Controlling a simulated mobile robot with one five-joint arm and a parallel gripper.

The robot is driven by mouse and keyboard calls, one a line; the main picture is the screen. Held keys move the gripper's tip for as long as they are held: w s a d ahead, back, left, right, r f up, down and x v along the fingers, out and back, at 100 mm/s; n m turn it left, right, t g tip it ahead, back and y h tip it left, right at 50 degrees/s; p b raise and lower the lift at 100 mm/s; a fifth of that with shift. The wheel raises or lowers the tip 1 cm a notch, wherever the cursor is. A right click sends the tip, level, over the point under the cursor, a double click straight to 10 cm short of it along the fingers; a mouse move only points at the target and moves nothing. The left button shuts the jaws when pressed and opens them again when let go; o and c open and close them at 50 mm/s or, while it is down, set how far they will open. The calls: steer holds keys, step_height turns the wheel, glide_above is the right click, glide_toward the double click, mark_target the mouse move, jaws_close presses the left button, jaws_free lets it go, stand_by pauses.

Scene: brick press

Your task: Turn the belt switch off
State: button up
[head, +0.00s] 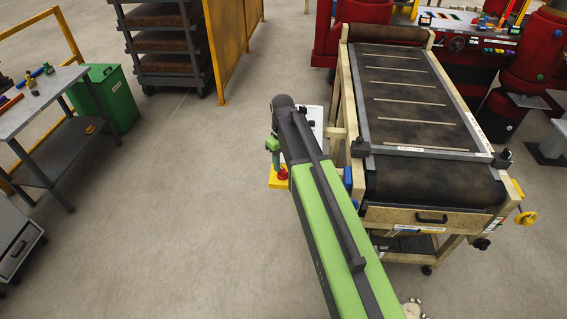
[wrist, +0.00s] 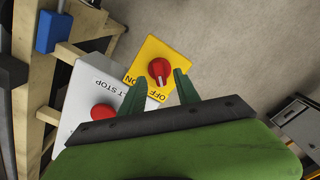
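The belt switch is a red rotary knob (wrist: 159,70) on a yellow plate (wrist: 143,55) marked ON and OFF in the wrist view. I cannot tell for sure which mark the knob points to. My gripper (wrist: 160,78) is open, its two green fingers apart with the knob between their tips in the picture. I cannot tell whether they touch it. In the head view the red knob (head: 282,174) and yellow plate (head: 278,185) show just below my gripper (head: 271,148), partly hidden by my arm.
A white box (wrist: 82,88) with a red button (wrist: 103,112), its label ending in "LT STOP", stands beside the yellow plate. A blue box (wrist: 52,32) is on the wooden frame. The conveyor (head: 410,95) stands right of my arm.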

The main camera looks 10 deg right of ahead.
mark_target(283, 170)
step_height(283, 170, up, 14)
steer(key=p, duration=1.2)
steer(key=s+f+m+b, duration=0.2)
steer(key=s+f+b, duration=0.5)
steer(key=f+b, duration=0.4)
steer(key=s+d+f+m+b, duration=0.1)
steer(key=s+f+m+b, duration=0.2)
steer(key=s+f+b, duration=0.4)
step_height(283, 170, down, 4)
steer(key=b, duration=0.3)
steer(key=shift+s+d+m+b, duration=0.2)
steer(key=shift+d+m+b, duration=0.1)
steer(key=shift+b, duration=0.1)
steer(key=shift+f, duration=0.1)
